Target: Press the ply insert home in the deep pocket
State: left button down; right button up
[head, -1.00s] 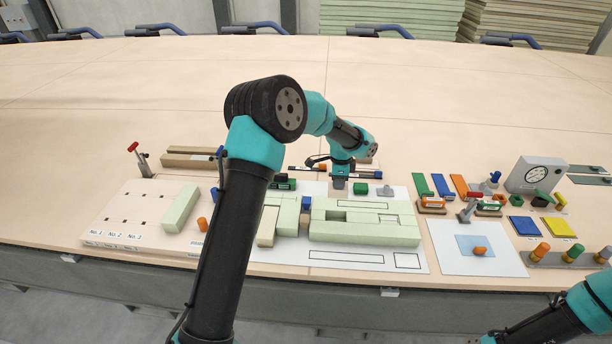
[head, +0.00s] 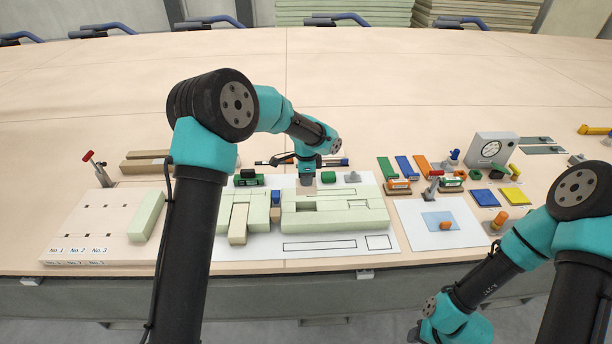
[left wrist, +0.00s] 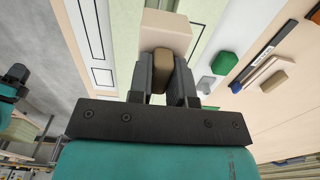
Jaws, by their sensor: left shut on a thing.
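The pale green block (head: 345,222) lies on the white sheet and has several recesses in its top. One dark recess (head: 307,206) shows there; I cannot tell which pocket is the deep one. My left gripper (head: 307,181) is above the block's back edge. In the left wrist view my left gripper (left wrist: 162,80) is shut on a brown piece (left wrist: 161,68), with a paler beige block (left wrist: 166,34) just beyond it. I cannot tell if the two are one object, or whether the ply insert is among them.
A second pale green block (head: 262,212) with a tan strip (head: 238,224) stands to the left. A small green piece (head: 328,177) lies just right of my left gripper. A red-handled clamp (head: 97,165) is at far left.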

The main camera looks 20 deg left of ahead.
pick_arm(q)
send_near(306, 202)
jog(key=shift+s+d+f, duration=0.2)
jog(key=shift+s+f, duration=0.35)
jog(key=shift+s, duration=0.1)
jog(key=shift+s+d+f, duration=0.15)
jog(key=shift+s+f, duration=0.35)
jog(key=shift+s, duration=0.1)
jog(key=shift+f, duration=2.6)
dwell(0.5)
jog(key=c, duration=1)
grip_release()
jog(key=shift+r, duration=0.1)
jog(key=shift+r, duration=3.95)
